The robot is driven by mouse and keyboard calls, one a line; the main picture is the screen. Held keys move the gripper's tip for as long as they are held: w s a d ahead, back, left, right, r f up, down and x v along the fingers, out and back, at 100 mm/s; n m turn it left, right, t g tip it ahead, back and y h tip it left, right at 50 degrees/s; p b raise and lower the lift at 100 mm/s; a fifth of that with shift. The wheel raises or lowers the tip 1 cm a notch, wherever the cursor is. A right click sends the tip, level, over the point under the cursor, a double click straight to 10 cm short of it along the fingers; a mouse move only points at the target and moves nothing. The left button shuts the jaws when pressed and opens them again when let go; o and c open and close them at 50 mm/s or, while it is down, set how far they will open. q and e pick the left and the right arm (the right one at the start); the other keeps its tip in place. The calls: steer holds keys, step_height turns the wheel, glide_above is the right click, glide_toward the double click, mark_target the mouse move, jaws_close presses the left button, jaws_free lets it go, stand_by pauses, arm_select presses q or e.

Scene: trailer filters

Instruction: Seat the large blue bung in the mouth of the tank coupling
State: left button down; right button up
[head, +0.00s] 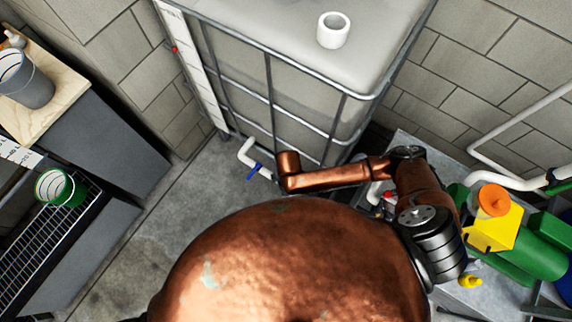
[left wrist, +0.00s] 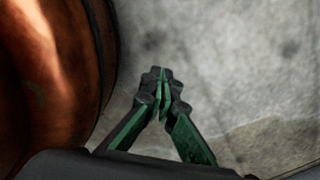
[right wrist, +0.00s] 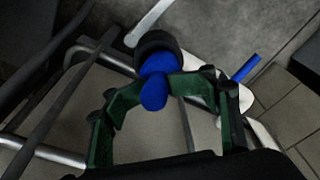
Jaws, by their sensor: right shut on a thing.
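My right gripper (right wrist: 158,82) is shut on the blue bung (right wrist: 154,92), its green fingers on either side of it. A short black cylinder (right wrist: 157,42) sits at the bung's far end; I cannot tell whether it is part of the bung or the coupling mouth. White fitting (right wrist: 200,84) with a blue lever (right wrist: 246,67) lies just right of the bung. In the head view a white pipe (head: 246,153) with a blue lever (head: 254,172) shows low at the tank's front; the right gripper is hidden there. My left gripper (left wrist: 161,88) is shut and empty above the floor.
The caged tank (head: 300,65) fills the top middle, with a white ring (head: 333,30) on top. Its metal bars (right wrist: 45,150) run close to my right gripper. A green-and-yellow pump (head: 510,230) stands right. A shelf with a green bucket (head: 62,187) stands left. Floor between is clear.

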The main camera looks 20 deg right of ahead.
arm_select(q)
steer(key=shift+w, duration=0.1)
arm_select(e)
steer(key=shift+w, duration=0.1)
